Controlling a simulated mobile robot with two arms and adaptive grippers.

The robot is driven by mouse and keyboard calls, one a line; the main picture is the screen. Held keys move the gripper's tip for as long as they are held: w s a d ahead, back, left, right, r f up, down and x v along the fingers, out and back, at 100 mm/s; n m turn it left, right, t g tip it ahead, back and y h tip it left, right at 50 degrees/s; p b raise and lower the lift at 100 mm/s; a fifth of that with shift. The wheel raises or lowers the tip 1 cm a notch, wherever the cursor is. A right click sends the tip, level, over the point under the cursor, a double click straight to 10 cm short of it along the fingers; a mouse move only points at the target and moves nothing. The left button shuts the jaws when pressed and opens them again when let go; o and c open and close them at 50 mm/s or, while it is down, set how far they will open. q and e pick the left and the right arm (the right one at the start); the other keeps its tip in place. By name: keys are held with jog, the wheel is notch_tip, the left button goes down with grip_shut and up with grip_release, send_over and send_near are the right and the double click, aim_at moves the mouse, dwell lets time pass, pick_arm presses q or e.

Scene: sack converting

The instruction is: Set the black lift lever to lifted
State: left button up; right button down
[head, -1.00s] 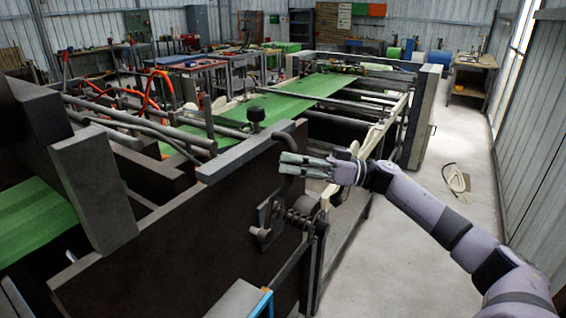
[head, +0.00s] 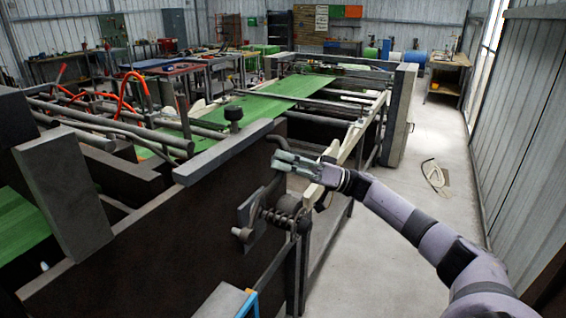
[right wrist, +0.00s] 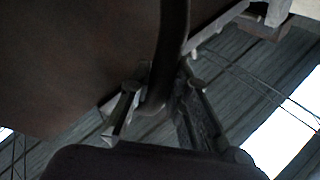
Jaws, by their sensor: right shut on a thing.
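The black lift lever (head: 278,139) is a dark curved bar at the side of the machine, its bent top showing just above my right gripper. My right gripper (head: 287,162) reaches in from the right and is shut on the lever. In the right wrist view, the lever (right wrist: 174,45) comes down from the top and passes between the two fingers (right wrist: 160,98). The fingers hide part of the lever in the head view. My left gripper is not in view.
The dark side panel (head: 150,240) of the machine stands left of the lever. A spring-wound shaft (head: 285,215) and a plate (head: 255,213) sit below my right gripper. Green sheet (head: 245,110) runs across the machine. The floor (head: 420,215) at right is mostly clear.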

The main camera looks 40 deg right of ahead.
jog(key=shift+r, duration=0.1)
jog(key=c, duration=1.5)
grip_release()
jog(key=v, duration=1.2)
